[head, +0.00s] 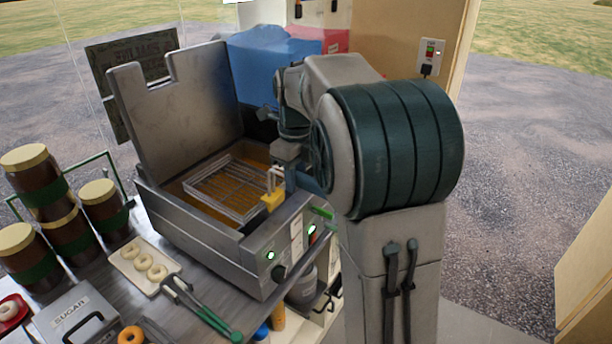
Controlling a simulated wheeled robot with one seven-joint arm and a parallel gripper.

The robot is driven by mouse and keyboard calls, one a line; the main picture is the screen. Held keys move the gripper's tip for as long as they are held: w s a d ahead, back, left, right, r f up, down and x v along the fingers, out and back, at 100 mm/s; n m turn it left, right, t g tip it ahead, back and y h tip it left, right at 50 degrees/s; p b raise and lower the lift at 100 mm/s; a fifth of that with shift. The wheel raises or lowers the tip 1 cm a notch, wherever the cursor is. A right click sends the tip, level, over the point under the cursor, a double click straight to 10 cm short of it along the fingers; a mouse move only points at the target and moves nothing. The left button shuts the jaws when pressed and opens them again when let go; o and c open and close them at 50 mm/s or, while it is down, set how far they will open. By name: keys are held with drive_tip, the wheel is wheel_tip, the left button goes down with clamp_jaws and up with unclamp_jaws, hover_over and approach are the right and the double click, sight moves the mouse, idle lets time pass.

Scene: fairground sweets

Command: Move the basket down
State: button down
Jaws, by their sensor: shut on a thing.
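The wire basket (228,186) sits inside the open metal fryer (205,228), low in the well, with brown oil showing around and through its mesh. Its near end carries a yellow piece (272,200) by the fryer's front right wall. My gripper (279,180) is at that end, just above the yellow piece, and is shut on the basket's handle. My arm partly hides the handle and the fingertips. I cannot tell how deep the basket is in the oil.
The fryer's raised back plate (170,100) stands behind the well. On the counter left of the fryer are a tray of pale doughnuts (150,265), green-handled tongs (205,310), several brown jars (102,208) and a sugar box (78,318). A blue bulky thing (262,65) stands behind.

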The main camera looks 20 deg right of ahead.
drive_tip(key=p, duration=0.3)
hover_over(278, 196)
drive_tip(key=shift+w+a+f, duration=0.15)
drive_tip(key=shift+w+a, duration=0.15)
drive_tip(key=shift+a, duration=0.1)
drive_tip(key=shift+s+d, duration=0.4)
idle(0.5)
drive_tip(key=shift+f+b, duration=2.9)
drive_tip(key=shift+f, duration=1.5)
drive_tip(key=shift+s+f+b, duration=0.1)
drive_tip(key=shift+f+b, duration=0.25)
drive_tip(key=shift+f, duration=0.25)
